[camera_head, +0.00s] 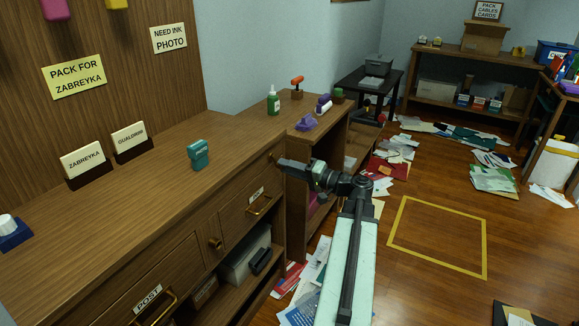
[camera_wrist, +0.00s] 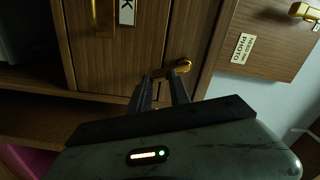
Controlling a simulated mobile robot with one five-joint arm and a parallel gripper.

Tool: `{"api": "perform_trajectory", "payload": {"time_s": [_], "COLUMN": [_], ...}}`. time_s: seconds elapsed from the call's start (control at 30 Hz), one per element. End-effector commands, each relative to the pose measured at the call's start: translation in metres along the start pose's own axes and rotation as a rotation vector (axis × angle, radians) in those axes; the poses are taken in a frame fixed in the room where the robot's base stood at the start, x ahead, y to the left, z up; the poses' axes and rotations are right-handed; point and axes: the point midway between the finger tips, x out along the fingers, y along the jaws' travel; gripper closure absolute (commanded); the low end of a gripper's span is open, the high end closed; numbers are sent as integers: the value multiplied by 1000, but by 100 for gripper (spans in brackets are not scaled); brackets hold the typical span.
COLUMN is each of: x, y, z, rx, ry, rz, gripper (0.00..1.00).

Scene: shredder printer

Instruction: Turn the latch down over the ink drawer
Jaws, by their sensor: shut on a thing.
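The brass latch (camera_wrist: 182,68) sits on the wood front beside the ink drawer in the wrist view. The ink drawer (camera_wrist: 85,50) has a label ending in K and a brass handle (camera_wrist: 105,18). My gripper (camera_wrist: 163,80) is shut on the latch's end, between its dark fingertips, which hide part of it. In the head view my gripper (camera_head: 283,164) reaches the cabinet front near its right end, by the drawer with a small label (camera_head: 256,194); the latch is hidden there.
A panel labelled PHOTO (camera_wrist: 243,48) is to the right in the wrist view. Papers (camera_head: 395,150) litter the floor. A yellow-outlined square (camera_head: 440,238) on the floor is clear.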

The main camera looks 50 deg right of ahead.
Motion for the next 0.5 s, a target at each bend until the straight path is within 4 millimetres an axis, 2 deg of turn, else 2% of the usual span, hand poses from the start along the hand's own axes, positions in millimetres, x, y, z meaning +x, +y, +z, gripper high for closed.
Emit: {"api": "perform_trajectory", "payload": {"time_s": [0.2,0.5], "x": [-1,0], "y": [1,0], "z": [8,14], "rx": [172,327], "ry": [1,1], "rz": [1,0], "gripper": [100,100]}}
